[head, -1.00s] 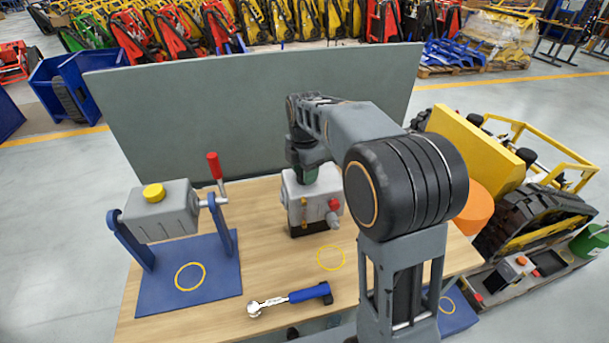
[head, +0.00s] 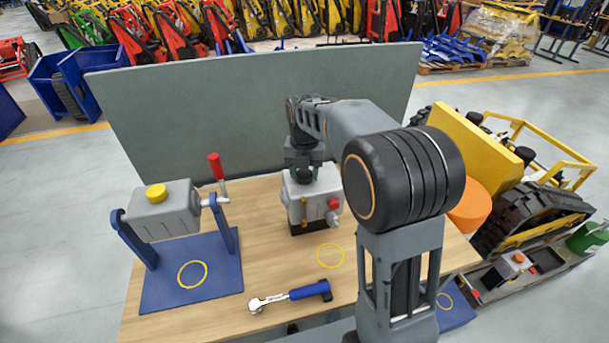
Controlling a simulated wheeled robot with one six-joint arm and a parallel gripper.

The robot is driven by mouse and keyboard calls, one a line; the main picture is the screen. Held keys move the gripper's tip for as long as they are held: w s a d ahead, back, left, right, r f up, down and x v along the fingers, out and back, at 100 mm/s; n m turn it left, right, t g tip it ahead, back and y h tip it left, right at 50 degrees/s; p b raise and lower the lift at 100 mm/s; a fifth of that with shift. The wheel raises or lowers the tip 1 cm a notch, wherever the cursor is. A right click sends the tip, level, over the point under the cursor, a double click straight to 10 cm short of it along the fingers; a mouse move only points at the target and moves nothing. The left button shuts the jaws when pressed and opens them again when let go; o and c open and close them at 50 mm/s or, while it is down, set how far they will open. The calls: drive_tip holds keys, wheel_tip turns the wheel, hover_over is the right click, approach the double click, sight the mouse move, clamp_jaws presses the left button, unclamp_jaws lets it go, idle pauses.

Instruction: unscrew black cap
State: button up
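A grey box-shaped unit (head: 325,190) with a red knob (head: 333,204) and brass-coloured fittings stands on the wooden table, near the middle. My gripper (head: 304,172) points down right over its top, at the end of my arm. A dark round shape, perhaps the black cap, shows under the gripper, but the gripper and arm largely hide it. Whether the fingers touch or grip it is too small to tell. A second grey unit with a yellow cap (head: 155,193) hangs in a blue stand (head: 210,270) at the left.
A blue-handled ratchet wrench (head: 296,294) lies at the table's front. A yellow ring (head: 330,256) marks bare wood beside the unit. A red-handled crank (head: 217,166) sticks up from the stand. A grey panel (head: 250,110) closes off the back. A yellow tracked carrier (head: 475,145) stands right.

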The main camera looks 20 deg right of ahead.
drive_tip(key=o, duration=0.4)
drive_tip(key=m+p, duration=0.1)
drive_tip(key=m, duration=0.9)
drive_tip(key=shift+m, duration=0.3)
drive_tip(key=m+p, duration=0.1)
drive_tip(key=m, duration=0.3)
drive_tip(key=shift+m, duration=0.3)
drive_tip(key=m, duration=0.7)
drive_tip(key=shift+p, duration=0.35)
drive_tip(key=m, duration=0.7)
